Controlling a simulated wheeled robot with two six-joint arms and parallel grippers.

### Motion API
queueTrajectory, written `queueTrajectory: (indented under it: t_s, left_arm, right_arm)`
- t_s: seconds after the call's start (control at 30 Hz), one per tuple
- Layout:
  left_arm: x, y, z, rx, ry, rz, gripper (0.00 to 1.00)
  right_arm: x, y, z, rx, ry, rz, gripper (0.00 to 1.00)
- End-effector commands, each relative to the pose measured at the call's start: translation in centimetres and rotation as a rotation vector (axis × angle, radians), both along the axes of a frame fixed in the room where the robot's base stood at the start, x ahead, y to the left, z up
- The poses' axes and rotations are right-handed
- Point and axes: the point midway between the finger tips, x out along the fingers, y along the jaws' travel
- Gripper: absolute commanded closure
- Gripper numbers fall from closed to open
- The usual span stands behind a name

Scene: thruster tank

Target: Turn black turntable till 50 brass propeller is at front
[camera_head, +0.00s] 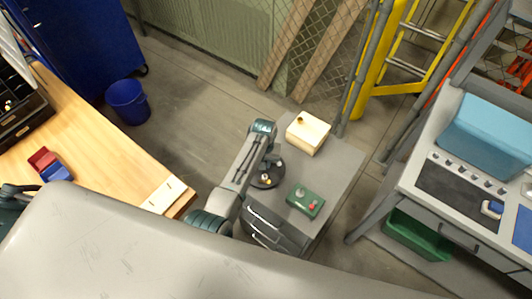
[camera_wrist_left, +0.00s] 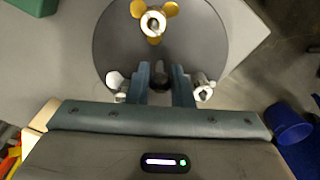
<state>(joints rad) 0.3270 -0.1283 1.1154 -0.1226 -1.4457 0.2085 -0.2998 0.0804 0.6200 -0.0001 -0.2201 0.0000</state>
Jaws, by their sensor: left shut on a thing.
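The black turntable (camera_head: 258,184) is a round disc on the grey cabinet, partly hidden by my left arm in the head view. The left wrist view shows the disc (camera_wrist_left: 115,42) with a brass three-bladed propeller (camera_wrist_left: 171,10) at the top, on the side nearer the head camera. Two silvery pieces, one at left (camera_wrist_left: 115,80) and one at right (camera_wrist_left: 204,91), sit beside my fingers. My left gripper (camera_wrist_left: 160,78) is shut on a dark upright post (camera_wrist_left: 159,70) on the disc. It also shows in the head view (camera_head: 270,163). No size marking is readable.
The grey cabinet (camera_head: 340,163) also carries a green box (camera_head: 304,201) with a red button and a cream box (camera_head: 307,133). A wooden bench (camera_head: 100,150) and a blue bin (camera_head: 128,101) are at left. A grey workbench (camera_head: 415,170) stands at right.

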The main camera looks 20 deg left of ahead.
Motion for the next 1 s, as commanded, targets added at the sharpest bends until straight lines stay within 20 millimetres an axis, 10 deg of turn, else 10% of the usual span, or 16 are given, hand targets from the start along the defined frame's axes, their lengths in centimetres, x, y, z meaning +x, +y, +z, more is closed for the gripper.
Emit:
queueTrajectory:
  t_s: [1.0]
  left_arm:
    - [-0.03,0.00,-0.04,0.000,0.001,-0.327,1.00]
  right_arm:
    - [-0.01,0.10,0.06,0.001,0.000,0.000,0.64]
